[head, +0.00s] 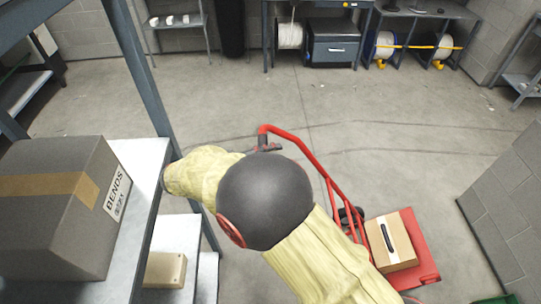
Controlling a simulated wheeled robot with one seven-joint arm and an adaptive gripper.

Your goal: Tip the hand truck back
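The red hand truck (329,187) stands on the floor right of centre. Its frame runs from a bent top handle down to a red toe plate (422,240). A brown carton (391,240) with a dark slot on top rests on that plate. My yellow-sleeved arm and its dark round joint cover much of the frame's left side and lower part. A small dark piece, seemingly the end of my gripper (266,147), shows at the handle's left end. My arm hides the rest of it. I cannot tell whether it grips the handle.
A grey shelf rack at left holds a large taped box (60,205) and a smaller box (165,269), close to my arm. A block wall (505,205) stands at right. Benches with cable reels (384,46) line the back. The floor between is clear.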

